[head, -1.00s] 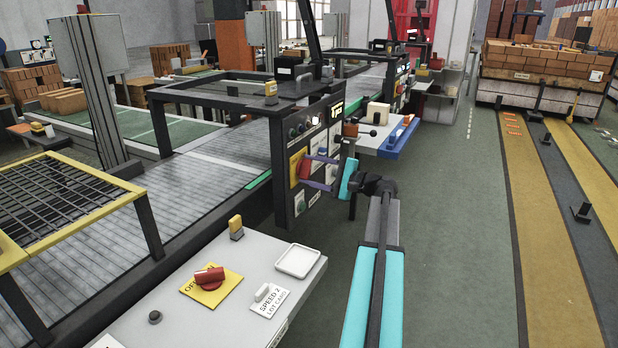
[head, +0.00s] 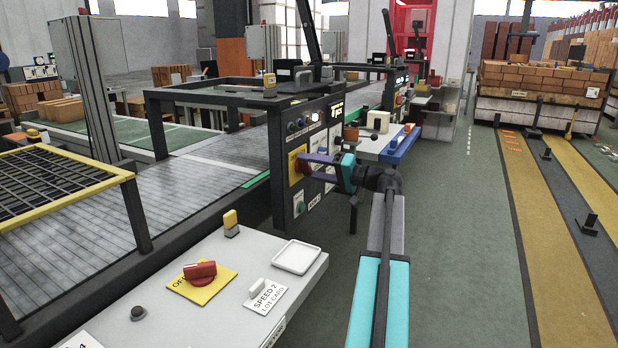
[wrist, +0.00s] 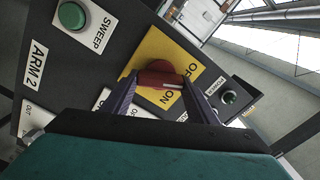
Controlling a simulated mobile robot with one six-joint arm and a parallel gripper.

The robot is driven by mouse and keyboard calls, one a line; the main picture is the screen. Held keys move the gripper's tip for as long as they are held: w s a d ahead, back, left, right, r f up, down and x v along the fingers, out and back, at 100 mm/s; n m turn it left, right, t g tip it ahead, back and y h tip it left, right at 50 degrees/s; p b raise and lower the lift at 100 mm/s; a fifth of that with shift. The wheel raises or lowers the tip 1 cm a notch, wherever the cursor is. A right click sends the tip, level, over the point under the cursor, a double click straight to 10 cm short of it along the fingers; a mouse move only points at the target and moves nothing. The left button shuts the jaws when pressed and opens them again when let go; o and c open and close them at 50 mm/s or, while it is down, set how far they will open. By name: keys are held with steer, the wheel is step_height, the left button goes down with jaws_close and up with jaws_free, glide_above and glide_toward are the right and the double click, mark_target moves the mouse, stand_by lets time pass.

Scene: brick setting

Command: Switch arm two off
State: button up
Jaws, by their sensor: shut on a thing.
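The dark control panel (head: 284,190) stands upright ahead, marked ARM 2 in the wrist view (wrist: 20,100). It carries a yellow plate (wrist: 157,48) lettered OFF and ON, with a red rotary switch (wrist: 158,78) in the middle. In the wrist view the switch's handle lies roughly crosswise, with a white line near its right end. My gripper (head: 303,164) is at the plate, its two purple fingers shut on the handle from either side. In the head view the fingers hide much of the switch. A green SWEEP button (wrist: 71,15) is on the same panel.
A nearer grey console has another red switch (head: 200,270) on a yellow plate, a SPEED 2 card (head: 265,296) and a white tray (head: 297,257). The green floor to the right is clear.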

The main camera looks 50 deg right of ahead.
steer(key=n+b, duration=0.2)
steer(key=n, duration=0.1)
steer(key=shift+b, duration=0.35)
steer(key=shift+d+n, duration=0.1)
steer(key=shift+n, duration=0.2)
steer(key=o, duration=1)
steer(key=shift+s+r, duration=0.1)
steer(key=shift+o, duration=0.2)
steer(key=p+v, duration=0.2)
steer(key=v, duration=1.1)
steer(key=shift+s, duration=0.4)
